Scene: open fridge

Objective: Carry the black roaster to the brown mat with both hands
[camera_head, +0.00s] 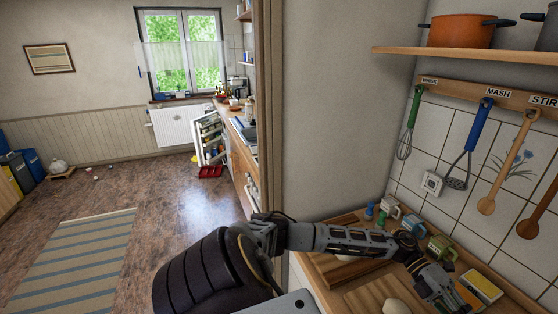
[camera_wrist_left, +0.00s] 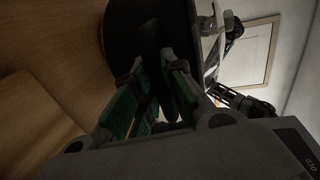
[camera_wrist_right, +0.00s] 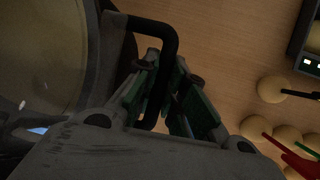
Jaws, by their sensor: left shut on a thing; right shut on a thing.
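The black roaster (camera_wrist_left: 122,28) shows only in part in the left wrist view, as a dark rounded body. In the right wrist view its dark side (camera_wrist_right: 120,62) and a glassy round top (camera_wrist_right: 45,50) are at the left. My left gripper (camera_wrist_left: 156,78) is shut on a black handle of it. My right gripper (camera_wrist_right: 172,78) is shut on the bent black handle at the other side. In the head view my left arm reaches to the right over the counter; the roaster and my right gripper are out of that view. I cannot make out the brown mat.
The wooden counter (camera_head: 310,262) holds several mugs (camera_head: 440,247), a yellow box (camera_head: 481,286) and wooden boards (camera_head: 345,222). Utensils hang on the wall above, under a shelf (camera_head: 470,52) with an orange pot (camera_head: 462,31). Open floor (camera_head: 175,200) lies to the left.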

